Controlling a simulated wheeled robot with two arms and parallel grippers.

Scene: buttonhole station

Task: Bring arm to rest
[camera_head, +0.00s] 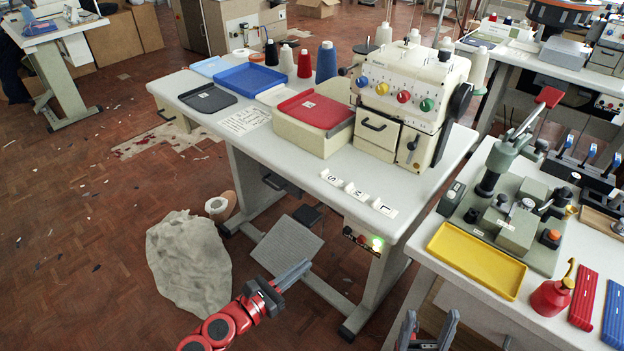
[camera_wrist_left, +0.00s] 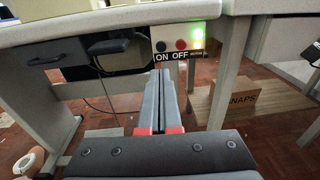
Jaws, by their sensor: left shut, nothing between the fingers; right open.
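My left gripper (camera_head: 305,265) is shut and empty, on a red and grey arm that comes in from the bottom. It is in front of and below the front edge of the sewing table (camera_head: 225,130). In the left wrist view the closed grey fingers (camera_wrist_left: 160,75) point up toward the table's underside, apart from it as far as I can tell. My right gripper (camera_head: 428,320) shows at the bottom edge of the head view, its two dark fingers apart and nothing visible between them. The rest of the right arm is out of view.
A switch box (camera_head: 362,238) with a lit green lamp hangs under the table front; it also shows behind my left fingers (camera_wrist_left: 178,47). A pedal (camera_head: 287,248) and a grey sack (camera_head: 188,262) are on the floor. The right-hand bench holds a yellow tray (camera_head: 477,260).

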